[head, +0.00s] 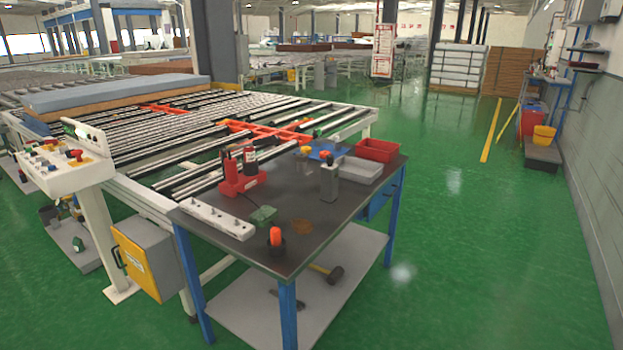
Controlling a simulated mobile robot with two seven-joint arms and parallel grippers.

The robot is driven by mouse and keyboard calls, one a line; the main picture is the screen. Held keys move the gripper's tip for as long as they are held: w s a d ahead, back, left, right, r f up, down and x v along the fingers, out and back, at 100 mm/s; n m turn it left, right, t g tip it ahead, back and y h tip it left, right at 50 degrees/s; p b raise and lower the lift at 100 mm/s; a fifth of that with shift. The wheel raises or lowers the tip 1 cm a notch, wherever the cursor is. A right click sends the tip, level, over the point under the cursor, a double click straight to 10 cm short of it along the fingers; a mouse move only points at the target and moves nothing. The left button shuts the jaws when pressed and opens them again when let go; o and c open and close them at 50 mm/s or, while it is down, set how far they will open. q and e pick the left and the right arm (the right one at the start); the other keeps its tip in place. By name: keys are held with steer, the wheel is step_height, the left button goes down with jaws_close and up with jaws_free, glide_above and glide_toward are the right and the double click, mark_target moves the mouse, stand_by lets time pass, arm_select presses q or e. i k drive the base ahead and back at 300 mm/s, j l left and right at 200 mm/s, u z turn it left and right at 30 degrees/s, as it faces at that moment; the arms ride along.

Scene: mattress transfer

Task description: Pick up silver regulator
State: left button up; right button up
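A silver upright block-like device with a dark and red top (329,182) stands on the dark-topped workbench (292,252), right of the middle of the bench; it looks like the silver regulator, but it is small in the view and I cannot be sure. It stands apart from the red device (240,175) to its left and close to the grey bin (361,171) behind it. Neither of my grippers shows in the head view.
A red bin (377,150), a green item (263,215), an orange-topped item (275,237) and a white power strip (216,220) share the bench. A roller conveyor (180,150) adjoins it behind. A control pedestal (67,168) stands left. Green floor is clear on the right.

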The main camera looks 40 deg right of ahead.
mark_target(329, 175)
steer(key=i+l+u, duration=0.2)
steer(key=l, duration=0.35)
steer(key=l+u, duration=0.15)
steer(key=l, duration=0.4)
steer(key=i+l+u, duration=0.2)
steer(key=l, duration=0.4)
steer(key=i+l, duration=0.1)
steer(key=l, duration=1)
steer(key=i+l+u, duration=0.1)
steer(key=l, duration=0.95)
steer(key=i+l, duration=0.1)
steer(key=l, duration=1)
steer(key=k, duration=0.1)
steer(key=i, duration=0.15)
